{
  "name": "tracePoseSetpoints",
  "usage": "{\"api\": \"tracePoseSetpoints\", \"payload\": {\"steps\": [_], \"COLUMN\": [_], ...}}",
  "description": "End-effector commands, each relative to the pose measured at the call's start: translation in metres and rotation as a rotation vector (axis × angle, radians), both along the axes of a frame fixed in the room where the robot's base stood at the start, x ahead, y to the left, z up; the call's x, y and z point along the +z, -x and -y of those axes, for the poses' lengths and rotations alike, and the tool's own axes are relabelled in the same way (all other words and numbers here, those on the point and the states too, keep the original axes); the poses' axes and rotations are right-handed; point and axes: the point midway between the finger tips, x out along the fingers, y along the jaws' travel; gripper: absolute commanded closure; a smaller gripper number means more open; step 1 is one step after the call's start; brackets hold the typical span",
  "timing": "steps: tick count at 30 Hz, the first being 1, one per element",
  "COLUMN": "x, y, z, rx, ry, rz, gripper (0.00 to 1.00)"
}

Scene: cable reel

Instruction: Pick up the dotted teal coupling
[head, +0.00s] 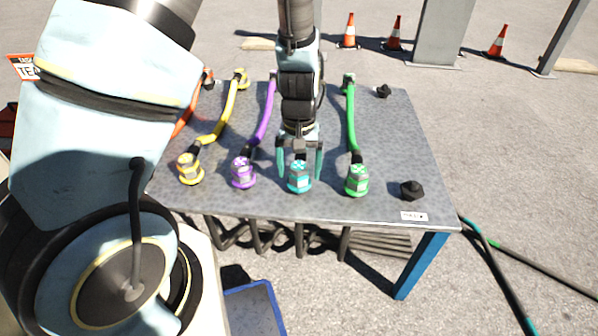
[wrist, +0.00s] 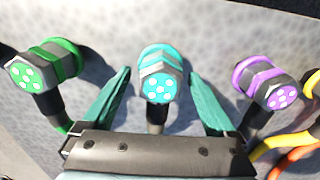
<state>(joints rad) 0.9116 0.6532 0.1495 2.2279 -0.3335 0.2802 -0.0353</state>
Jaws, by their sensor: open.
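The dotted teal coupling (head: 299,177) stands near the front edge of the grey table, between the purple and green couplings. In the wrist view the teal coupling (wrist: 158,75) shows pale dots on its end face and lies between my two fingers, slightly beyond their tips. My gripper (head: 300,172) reaches down over the table behind the coupling. Its fingers (wrist: 162,85) are spread apart, with visible gaps on both sides of the coupling and nothing held. The teal coupling's cable is mostly hidden behind my gripper and arm.
The purple coupling (head: 243,173) and green coupling (head: 357,180) stand close on either side. A yellow coupling (head: 190,169) is farther left. A black knob (head: 412,190) sits at the front right of the table (head: 395,135). Traffic cones (head: 393,33) stand well behind.

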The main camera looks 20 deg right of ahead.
Motion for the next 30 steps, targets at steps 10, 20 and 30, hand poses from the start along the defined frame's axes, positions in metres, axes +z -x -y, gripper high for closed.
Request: {"api": "tracePoseSetpoints", "payload": {"steps": [10,20,30], "x": [0.0004,0.0005,0.0009], "y": [0.0,0.0001,-0.0001], "z": [0.0,0.0,0.0003], "rx": [0.0,0.0,0.0], "ry": [0.0,0.0,0.0], "rz": [0.0,0.0,0.0], "gripper": [0.44,0.81,1.0]}}
